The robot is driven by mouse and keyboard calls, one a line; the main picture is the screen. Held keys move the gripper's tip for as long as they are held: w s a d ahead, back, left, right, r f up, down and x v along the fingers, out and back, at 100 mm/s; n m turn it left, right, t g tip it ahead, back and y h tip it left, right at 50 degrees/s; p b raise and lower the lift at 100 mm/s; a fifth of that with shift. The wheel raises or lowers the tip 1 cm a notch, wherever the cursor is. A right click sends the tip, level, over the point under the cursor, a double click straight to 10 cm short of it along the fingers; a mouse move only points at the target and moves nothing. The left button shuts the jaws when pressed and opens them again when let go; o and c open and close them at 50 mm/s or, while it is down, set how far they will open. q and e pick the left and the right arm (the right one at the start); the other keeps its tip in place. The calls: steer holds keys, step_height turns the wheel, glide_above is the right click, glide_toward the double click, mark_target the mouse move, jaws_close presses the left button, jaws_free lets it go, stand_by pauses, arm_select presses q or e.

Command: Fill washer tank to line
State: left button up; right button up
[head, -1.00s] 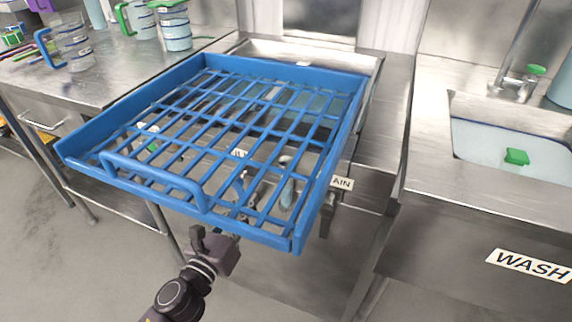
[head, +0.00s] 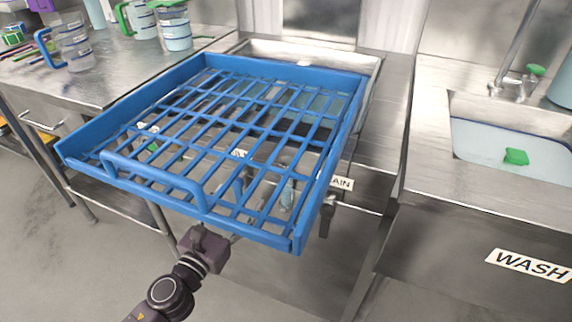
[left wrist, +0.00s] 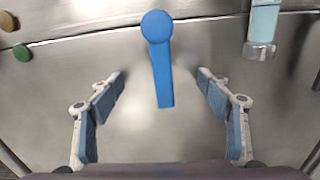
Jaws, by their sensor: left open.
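My left gripper (left wrist: 161,76) is open, its two fingers on either side of a blue lever handle (left wrist: 160,65) on a steel front panel. The lever hangs nearly straight down between the fingers; I see no contact. In the left wrist view, a clear tube with pale blue liquid (left wrist: 265,20) is at the upper right. In the head view, my left gripper's body (head: 205,246) is at the front edge of a blue slatted rack (head: 75,162), which partly hides the fingers. The steel tank (head: 345,60) lies behind and under the rack. My right gripper is not in view.
A green button (left wrist: 22,53) and a brown button (left wrist: 7,20) are left of the lever. The wash sink (head: 530,190) with water and a green block (head: 516,156) is at the right. A steel counter (head: 110,85) with jugs is at the left.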

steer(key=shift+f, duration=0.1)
arm_select(q)
steer(key=b+v, duration=0.2)
steer(key=v, duration=0.6)
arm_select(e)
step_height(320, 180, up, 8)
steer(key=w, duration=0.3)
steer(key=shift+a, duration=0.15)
arm_select(q)
steer(key=shift+a, duration=0.1)
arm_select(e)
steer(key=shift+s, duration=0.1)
